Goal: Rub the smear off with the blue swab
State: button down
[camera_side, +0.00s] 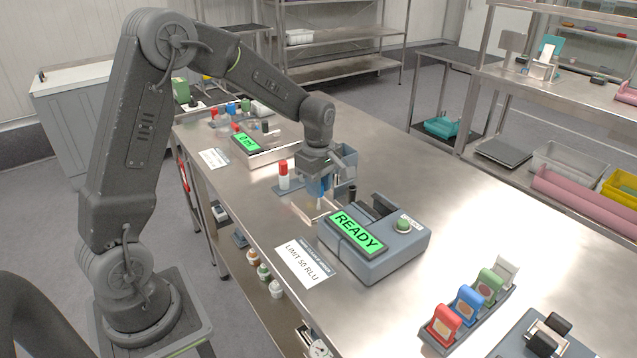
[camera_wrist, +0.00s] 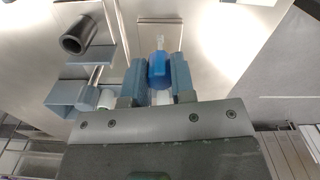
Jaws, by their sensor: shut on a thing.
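In the side view my gripper (camera_side: 322,188) hangs low over the steel bench, behind the meter reading READY (camera_side: 357,231). A pale plate edge (camera_side: 316,208) shows just below it. I cannot make out the smear, nor tell whether the swab tip touches a surface.
A red-capped white bottle (camera_side: 283,175) stands left of my gripper, and a dark upright tube (camera_side: 352,193) stands close on its right. A LIMIT 50 RLU card (camera_side: 303,262) lies before the meter. Coloured blocks (camera_side: 468,305) stand in a rack at the front right. The bench's right middle is clear.

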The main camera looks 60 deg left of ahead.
jog(key=shift+f, duration=0.65)
jog(key=shift+a+r, duration=0.15)
jog(key=shift+a, duration=3.3)
jog(key=shift+d, duration=3.5)
jog(key=shift+r, duration=2.95)
